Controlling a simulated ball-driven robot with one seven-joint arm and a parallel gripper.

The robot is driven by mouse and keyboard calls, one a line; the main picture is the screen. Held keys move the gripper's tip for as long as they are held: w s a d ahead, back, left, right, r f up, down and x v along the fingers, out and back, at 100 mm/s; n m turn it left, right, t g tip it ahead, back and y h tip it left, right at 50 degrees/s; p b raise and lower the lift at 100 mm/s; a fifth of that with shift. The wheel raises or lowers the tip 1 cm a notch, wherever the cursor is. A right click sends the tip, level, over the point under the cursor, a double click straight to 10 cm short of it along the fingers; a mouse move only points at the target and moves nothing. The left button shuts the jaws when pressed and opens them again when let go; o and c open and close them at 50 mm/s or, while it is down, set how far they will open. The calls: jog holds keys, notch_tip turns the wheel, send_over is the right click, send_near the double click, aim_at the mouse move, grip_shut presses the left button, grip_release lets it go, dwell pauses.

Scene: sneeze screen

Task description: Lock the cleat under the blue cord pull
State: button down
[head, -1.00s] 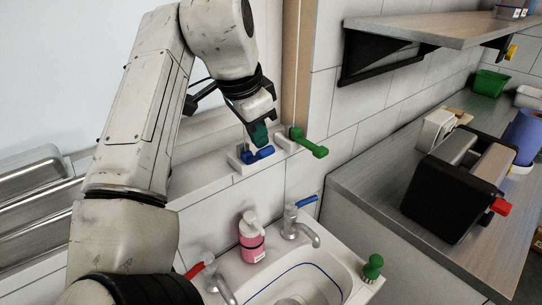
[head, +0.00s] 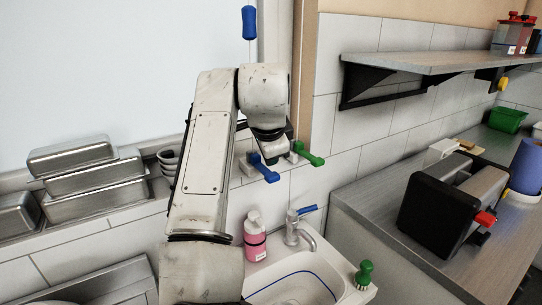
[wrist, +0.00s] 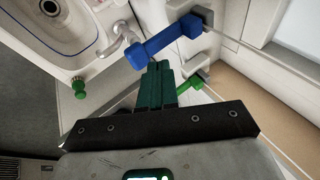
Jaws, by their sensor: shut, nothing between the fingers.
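The blue cord pull (head: 249,22) hangs on a pale cord beside the window frame. Below it, on the sill, the cleat with a blue lever (head: 265,167) has the lever sticking out toward the sink, tilted down. My gripper (wrist: 159,66) has dark green fingers, closed together and empty. Their tips are close to the blue lever's near side; I cannot tell if they touch it. In the head view my arm hides most of the gripper.
A second cleat with a green lever (head: 308,153) sits just right of the blue one. Below are a sink (head: 300,285), a blue-handled tap (head: 300,225) and a pink bottle (head: 254,235). Metal pans (head: 95,180) stand left. A shelf (head: 430,62) juts out at right.

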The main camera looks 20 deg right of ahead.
jog(key=shift+w+r, duration=0.1)
jog(key=shift+w+a+p, duration=0.15)
jog(key=shift+w+p, duration=0.45)
jog(key=shift+w, duration=0.1)
jog(key=shift+r, duration=0.15)
